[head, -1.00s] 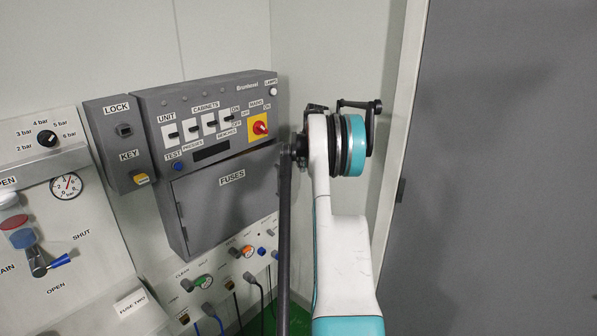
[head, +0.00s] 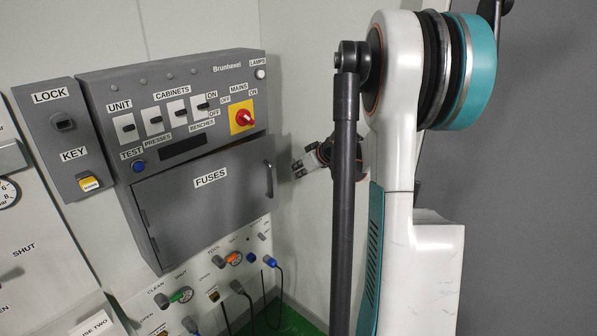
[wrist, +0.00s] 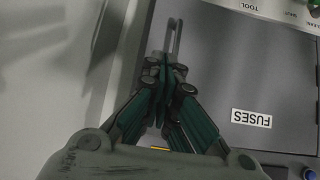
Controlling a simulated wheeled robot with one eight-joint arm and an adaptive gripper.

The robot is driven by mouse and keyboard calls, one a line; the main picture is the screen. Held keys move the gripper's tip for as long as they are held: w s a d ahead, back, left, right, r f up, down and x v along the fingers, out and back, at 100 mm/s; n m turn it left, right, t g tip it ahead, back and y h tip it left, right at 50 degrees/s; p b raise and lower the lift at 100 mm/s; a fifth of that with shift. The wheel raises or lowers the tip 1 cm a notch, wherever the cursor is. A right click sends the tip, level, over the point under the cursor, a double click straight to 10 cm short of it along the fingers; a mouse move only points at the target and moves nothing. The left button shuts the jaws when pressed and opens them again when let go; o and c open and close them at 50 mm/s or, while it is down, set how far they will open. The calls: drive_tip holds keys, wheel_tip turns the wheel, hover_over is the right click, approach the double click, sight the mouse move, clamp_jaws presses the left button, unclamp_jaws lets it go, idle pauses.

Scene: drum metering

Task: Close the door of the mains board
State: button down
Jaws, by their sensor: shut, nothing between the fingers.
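The mains board (head: 200,95) is a grey wall box with switches on its upper panel. Its door (head: 215,205), labelled FUSES, has hinges at the left and a dark bar handle (head: 268,180) at the right. My gripper (head: 297,170) is just right of the handle, partly hidden behind my arm. In the wrist view my gripper (wrist: 165,70) is shut and empty, its tips close to the handle (wrist: 175,38) by the door (wrist: 250,85); contact is unclear.
A red and yellow mains switch (head: 243,117) sits above the door. A lock and key box (head: 65,135) is at the left. Sockets with hanging cables (head: 240,288) are below. A wall is close on the right, with a grey door beyond my arm.

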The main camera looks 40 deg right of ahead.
sight(272, 164)
drive_tip(key=w+r+b+x, duration=0.1)
drive_tip(key=r+b+x, duration=0.1)
drive_tip(key=x, duration=0.9)
drive_tip(key=shift+w+f+b, duration=0.2)
drive_tip(key=shift+w+b, duration=0.3)
drive_tip(key=shift+w, duration=0.15)
drive_tip(key=shift+n+y, duration=0.6)
drive_tip(key=shift+n, duration=0.1)
drive_tip(key=w, duration=0.6)
drive_tip(key=shift+d+p, duration=0.25)
drive_tip(key=shift+p, duration=0.1)
drive_tip(key=shift+w+r, duration=0.15)
drive_tip(key=shift+r, duration=0.05)
